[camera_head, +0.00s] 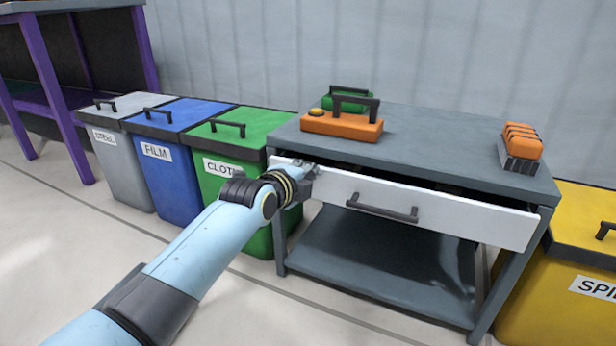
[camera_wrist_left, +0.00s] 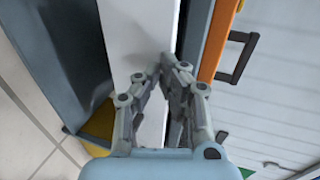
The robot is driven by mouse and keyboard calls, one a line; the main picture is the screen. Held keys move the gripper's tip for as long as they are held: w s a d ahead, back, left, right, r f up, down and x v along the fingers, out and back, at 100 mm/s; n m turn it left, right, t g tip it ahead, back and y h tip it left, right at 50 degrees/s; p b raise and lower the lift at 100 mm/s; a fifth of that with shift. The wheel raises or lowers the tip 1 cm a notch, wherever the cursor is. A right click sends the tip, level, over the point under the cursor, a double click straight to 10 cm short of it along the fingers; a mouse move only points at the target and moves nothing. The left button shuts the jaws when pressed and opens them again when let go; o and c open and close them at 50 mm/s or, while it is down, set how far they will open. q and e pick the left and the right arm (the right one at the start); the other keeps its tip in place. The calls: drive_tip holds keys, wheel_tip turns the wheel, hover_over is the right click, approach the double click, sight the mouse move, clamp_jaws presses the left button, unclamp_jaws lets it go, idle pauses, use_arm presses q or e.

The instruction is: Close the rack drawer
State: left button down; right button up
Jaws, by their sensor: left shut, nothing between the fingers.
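The rack drawer (camera_head: 460,213) has a white front with a dark bar handle (camera_head: 382,208) and sits under the grey top of the rack (camera_head: 430,145). A dark gap shows above its front, so it stands partly open. My left gripper (camera_head: 308,170) is at the left end of the drawer front, shut and empty. In the left wrist view the fingertips (camera_wrist_left: 170,68) are close together at the edge of the white drawer front (camera_wrist_left: 135,40). I cannot tell whether they touch it. My right gripper is not in view.
On the rack top are an orange case (camera_head: 342,125), a green case (camera_head: 347,101) behind it and an orange item (camera_head: 523,139) at the right. Grey (camera_head: 125,104), blue (camera_head: 192,110) and green bins (camera_head: 258,126) stand left, a yellow bin (camera_head: 560,300) right. Floor in front is clear.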

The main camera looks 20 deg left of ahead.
use_arm(q)
drive_tip(key=w, duration=0.3)
drive_tip(key=shift+w+f, duration=0.1)
drive_tip(key=shift+w, duration=0.25)
drive_tip(key=shift+w+b, duration=0.3)
drive_tip(key=shift+w, duration=0.1)
